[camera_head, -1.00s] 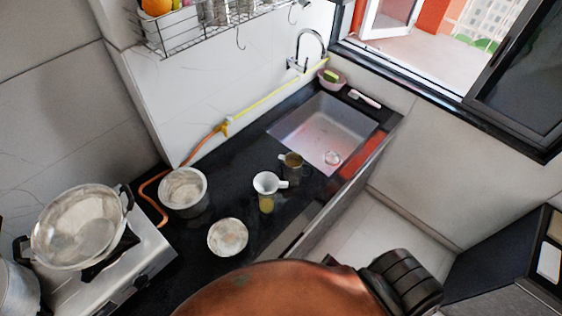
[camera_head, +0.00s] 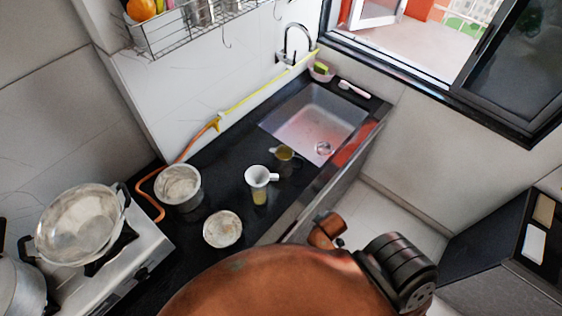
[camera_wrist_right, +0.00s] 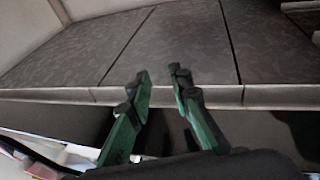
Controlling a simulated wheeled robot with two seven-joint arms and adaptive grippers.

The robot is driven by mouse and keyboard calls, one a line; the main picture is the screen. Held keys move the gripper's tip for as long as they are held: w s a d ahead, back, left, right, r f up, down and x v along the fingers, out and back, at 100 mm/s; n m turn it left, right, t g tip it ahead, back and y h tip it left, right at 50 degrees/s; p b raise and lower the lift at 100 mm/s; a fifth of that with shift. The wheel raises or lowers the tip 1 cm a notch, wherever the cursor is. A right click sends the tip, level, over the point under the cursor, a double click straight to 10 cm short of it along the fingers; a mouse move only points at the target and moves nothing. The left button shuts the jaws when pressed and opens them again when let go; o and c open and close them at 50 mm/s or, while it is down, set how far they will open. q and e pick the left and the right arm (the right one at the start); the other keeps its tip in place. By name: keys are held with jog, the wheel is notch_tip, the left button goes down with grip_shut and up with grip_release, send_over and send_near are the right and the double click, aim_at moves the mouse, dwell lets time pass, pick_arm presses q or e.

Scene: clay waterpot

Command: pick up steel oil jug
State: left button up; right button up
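A small brownish-grey vessel (camera_head: 284,154) with a side handle or spout stands on the dark counter near the sink. Beside it stands a white funnel-shaped cup (camera_head: 259,176) with a yellowish lower part. I cannot tell for sure which is the steel oil jug. In the right wrist view my right gripper (camera_wrist_right: 162,75) has its two green fingers apart with nothing between them. Neither vessel shows in that view. My left gripper is not in view.
A steel pot (camera_head: 180,187) and a round plate or lid (camera_head: 222,229) stand on the counter (camera_head: 222,173). The sink (camera_head: 315,123) lies beyond, and a stove with a large pan (camera_head: 78,222) is at left. The right wrist view shows a grey panelled surface (camera_wrist_right: 180,45) with a pale edge.

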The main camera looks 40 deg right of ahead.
jog(key=w+d+r+n+t+h, duration=0.1)
jog(key=w+r+n, duration=0.2)
jog(key=n, duration=0.1)
jog(key=w+d+r+n+t+h, duration=0.1)
jog(key=w+d+r+n, duration=0.1)
jog(key=w+n, duration=0.1)
jog(key=w+d+r+n+t+h, duration=0.1)
jog(key=w+r+n+h, duration=0.1)
jog(key=n, duration=0.3)
jog(key=shift+w+d+r, duration=0.2)
jog(key=shift+w+r, duration=0.55)
jog(key=shift+r, duration=0.1)
jog(key=n+t+h, duration=0.2)
jog(key=n+t, duration=0.2)
jog(key=n, duration=0.8)
send_near(302, 163)
notch_tip(302, 163, down, 2)
jog(key=w+d, duration=0.1)
jog(key=d, duration=0.1)
jog(key=shift+n, duration=0.5)
jog(key=x, duration=0.8)
jog(key=shift+w+a+r, duration=0.2)
jog(key=shift+w, duration=0.25)
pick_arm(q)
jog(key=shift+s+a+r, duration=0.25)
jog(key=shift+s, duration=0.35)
pick_arm(e)
jog(key=shift+c, duration=0.4)
grip_shut()
jog(key=shift+r, duration=0.15)
